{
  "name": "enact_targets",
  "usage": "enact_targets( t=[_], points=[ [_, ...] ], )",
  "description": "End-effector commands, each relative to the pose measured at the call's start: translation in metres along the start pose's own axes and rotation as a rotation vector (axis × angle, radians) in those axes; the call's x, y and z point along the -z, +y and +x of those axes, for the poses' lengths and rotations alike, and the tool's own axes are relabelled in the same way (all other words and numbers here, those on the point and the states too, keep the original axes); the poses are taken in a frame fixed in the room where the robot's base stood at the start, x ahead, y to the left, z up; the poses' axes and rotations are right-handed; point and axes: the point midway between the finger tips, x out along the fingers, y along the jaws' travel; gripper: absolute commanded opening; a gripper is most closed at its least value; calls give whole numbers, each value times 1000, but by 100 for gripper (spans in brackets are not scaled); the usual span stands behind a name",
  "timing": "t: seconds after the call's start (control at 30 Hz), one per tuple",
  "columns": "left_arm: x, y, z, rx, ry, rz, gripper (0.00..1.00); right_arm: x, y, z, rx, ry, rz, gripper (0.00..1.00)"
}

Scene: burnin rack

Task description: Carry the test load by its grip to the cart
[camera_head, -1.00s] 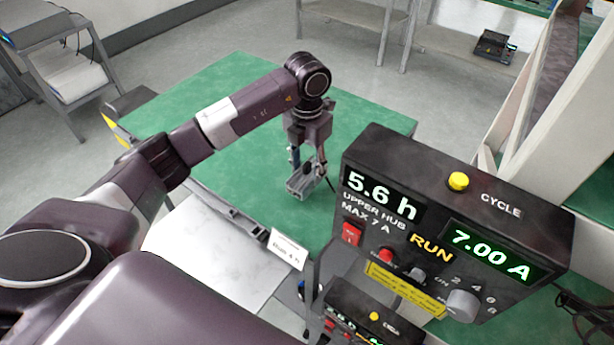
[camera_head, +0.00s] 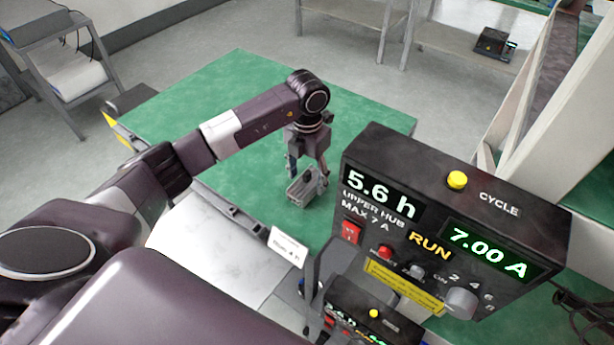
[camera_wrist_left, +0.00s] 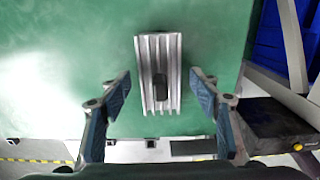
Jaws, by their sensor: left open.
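The test load is a grey finned metal block (camera_head: 303,190) on the green top (camera_head: 228,98), below and beside my left fingertips. In the left wrist view the block (camera_wrist_left: 172,62) shows its fins and a dark grip (camera_wrist_left: 160,88) along its middle. My left gripper (camera_head: 307,172) points down over the load. Its blue-padded fingers (camera_wrist_left: 160,82) are spread, one on each side of the block, with a visible gap to it. I cannot tell the exact height gap. No cart can be named with certainty. My right gripper is out of view.
A dark control box (camera_head: 455,215) with lit readouts stands close at the right, near the green top's edge. A second box (camera_head: 370,315) is below it. A pale panel (camera_head: 215,250) with a white label (camera_head: 288,247) lies in front. Bare green surface surrounds the load.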

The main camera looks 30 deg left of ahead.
Motion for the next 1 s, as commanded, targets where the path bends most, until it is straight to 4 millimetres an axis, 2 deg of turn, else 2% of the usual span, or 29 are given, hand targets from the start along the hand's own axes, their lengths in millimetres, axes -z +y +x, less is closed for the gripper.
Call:
enact_targets(
  t=[0.17,0.27,0.5,0.7,0.83,1.0],
  points=[
    [0,0,-6,0,0,0,57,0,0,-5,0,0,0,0],
    [-2,1,-17,-1,-5,-1,57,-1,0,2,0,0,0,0],
    [-2,0,-69,-1,-7,0,57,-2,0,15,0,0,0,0],
    [-1,0,-106,-1,-4,0,57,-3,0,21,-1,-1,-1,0],
    [0,0,-118,0,-2,0,57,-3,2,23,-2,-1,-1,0],
    [0,0,-123,0,0,-1,57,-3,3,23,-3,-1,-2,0]
  ],
)
